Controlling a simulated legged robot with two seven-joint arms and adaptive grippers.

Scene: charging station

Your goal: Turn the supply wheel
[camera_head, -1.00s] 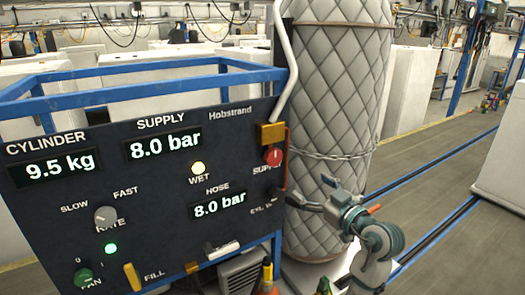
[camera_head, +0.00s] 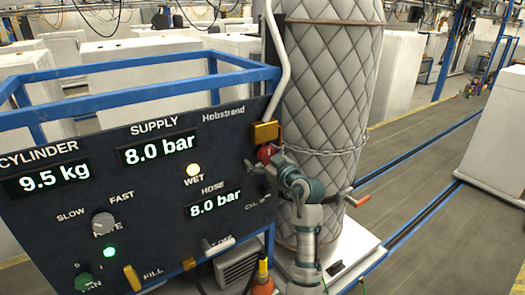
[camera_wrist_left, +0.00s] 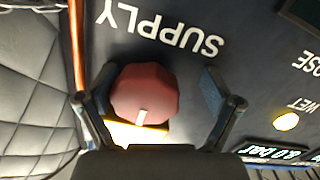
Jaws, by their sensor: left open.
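The supply wheel is a small red knob (camera_head: 266,153) at the right edge of the dark panel, just below a yellow block. My left gripper (camera_head: 270,166) is at the wheel, with the arm reaching up from below. In the left wrist view, the red wheel (camera_wrist_left: 145,92) lies between the two open fingers, with a pale mark on its rim. The left finger is close to the wheel or touching it; a gap shows on the right. The SUPPLY label under the wheel is hidden by my gripper in the head view. My right gripper is not in view.
The panel (camera_head: 120,225) shows supply 8.0 bar, hose 8.0 bar and cylinder 9.5 kg, with WET and green lamps lit. A quilted tank (camera_head: 325,100) with a chain stands right behind my arm. An orange pipe (camera_wrist_left: 76,50) runs beside the wheel.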

